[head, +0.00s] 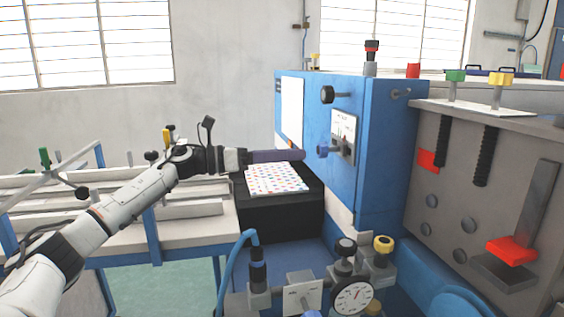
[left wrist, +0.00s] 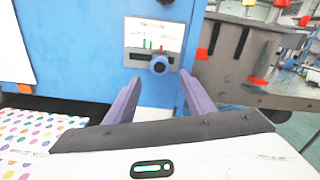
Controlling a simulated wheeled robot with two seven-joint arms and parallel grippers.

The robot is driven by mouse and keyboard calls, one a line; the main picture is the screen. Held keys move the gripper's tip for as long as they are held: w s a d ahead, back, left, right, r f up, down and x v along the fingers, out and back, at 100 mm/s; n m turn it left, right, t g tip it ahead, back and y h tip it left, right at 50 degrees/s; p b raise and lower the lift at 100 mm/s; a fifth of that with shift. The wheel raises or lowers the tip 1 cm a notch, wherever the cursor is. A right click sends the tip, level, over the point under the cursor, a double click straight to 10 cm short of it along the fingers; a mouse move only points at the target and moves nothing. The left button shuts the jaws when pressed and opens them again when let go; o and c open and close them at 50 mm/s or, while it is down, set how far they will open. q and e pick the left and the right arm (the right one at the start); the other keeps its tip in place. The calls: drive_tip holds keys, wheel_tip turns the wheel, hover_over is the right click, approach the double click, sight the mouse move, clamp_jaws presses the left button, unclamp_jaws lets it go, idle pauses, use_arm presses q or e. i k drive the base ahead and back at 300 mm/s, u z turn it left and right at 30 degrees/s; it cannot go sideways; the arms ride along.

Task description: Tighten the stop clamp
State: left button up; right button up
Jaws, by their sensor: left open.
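My left gripper (head: 303,156) points at the knob from the left. In the left wrist view its two purple fingers (left wrist: 160,77) are spread apart with nothing between them. The knob looks just beyond the tips, with a small gap. The panel's printed text is too small to read. My right gripper is not in view.
A stack of dotted sheets (head: 276,178) lies on a black block below my left gripper. A black knob (head: 327,94) sticks out of the blue housing (head: 383,150) above the panel. A dial gauge (head: 354,297) and more knobs stand low in front.

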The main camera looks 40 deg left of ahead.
sight(328, 94)
drive_tip(key=k, duration=1)
